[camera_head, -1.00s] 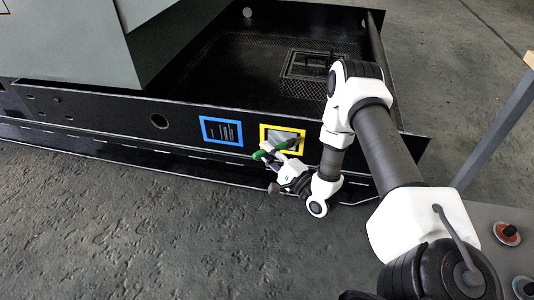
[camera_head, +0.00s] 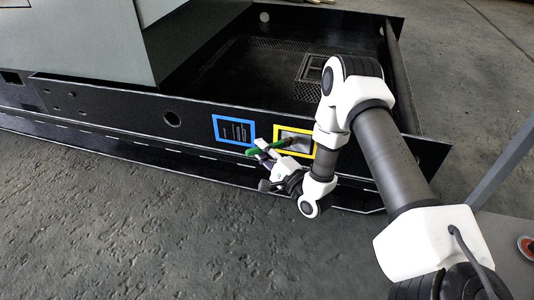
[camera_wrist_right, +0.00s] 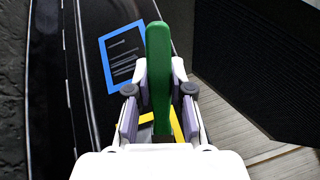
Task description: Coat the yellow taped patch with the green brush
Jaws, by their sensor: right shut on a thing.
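The yellow taped patch (camera_head: 295,129) is a yellow frame around a grey area on the dark side wall of the machine base. My right gripper (camera_head: 266,151) is shut on the green brush (camera_head: 253,151), just in front of the patch's lower left. The brush points right, its dark head over the grey area; I cannot tell whether it touches. In the right wrist view the green handle (camera_wrist_right: 159,70) stands between the fingers (camera_wrist_right: 157,98), and a bit of yellow tape (camera_wrist_right: 177,126) shows behind them. My left gripper is not in view.
A blue taped frame (camera_head: 217,128) with a dark printed label is left of the yellow one, and also in the right wrist view (camera_wrist_right: 107,63). A round hole (camera_head: 172,119) is further left. Open concrete floor (camera_head: 130,220) lies in front.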

